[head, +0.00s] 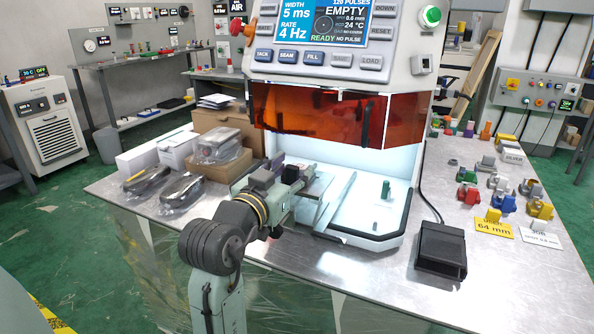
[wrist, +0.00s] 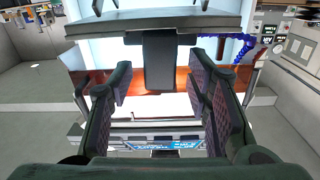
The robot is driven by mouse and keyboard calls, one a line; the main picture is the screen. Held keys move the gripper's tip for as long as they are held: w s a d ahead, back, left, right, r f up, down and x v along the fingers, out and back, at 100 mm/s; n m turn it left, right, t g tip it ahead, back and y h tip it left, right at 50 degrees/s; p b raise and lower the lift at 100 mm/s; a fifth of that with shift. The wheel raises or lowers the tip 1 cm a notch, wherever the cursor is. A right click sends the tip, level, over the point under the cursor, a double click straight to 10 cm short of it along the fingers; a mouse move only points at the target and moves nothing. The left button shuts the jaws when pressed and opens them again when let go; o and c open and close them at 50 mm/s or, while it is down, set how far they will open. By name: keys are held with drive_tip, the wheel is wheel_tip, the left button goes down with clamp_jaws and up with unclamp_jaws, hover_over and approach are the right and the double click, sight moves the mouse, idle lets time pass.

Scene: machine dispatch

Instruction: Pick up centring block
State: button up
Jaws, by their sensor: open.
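In the wrist view, a dark grey upright block (wrist: 158,62) shows in the gap between my fingers; it may be the centring block, but I cannot tell for sure. It meets a grey plate (wrist: 150,25) at the top of that view. My gripper (wrist: 160,80) is open, with a finger on each side of the block and visible gaps. In the head view, my gripper (head: 301,181) is at the left front of the machine's lit chamber, beside a grey plate (head: 319,188). My arm partly hides this area.
A green part (head: 385,189) and a small grey peg stand on the chamber floor. The orange shield (head: 320,119) hangs above. A black pedal box (head: 441,250) stands to the right, with several coloured parts beyond. Boxes and bagged items (head: 180,187) lie left.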

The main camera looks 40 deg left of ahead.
drive_tip(key=shift+w, duration=0.35)
drive_tip(key=shift+c, duration=0.2)
clamp_jaws()
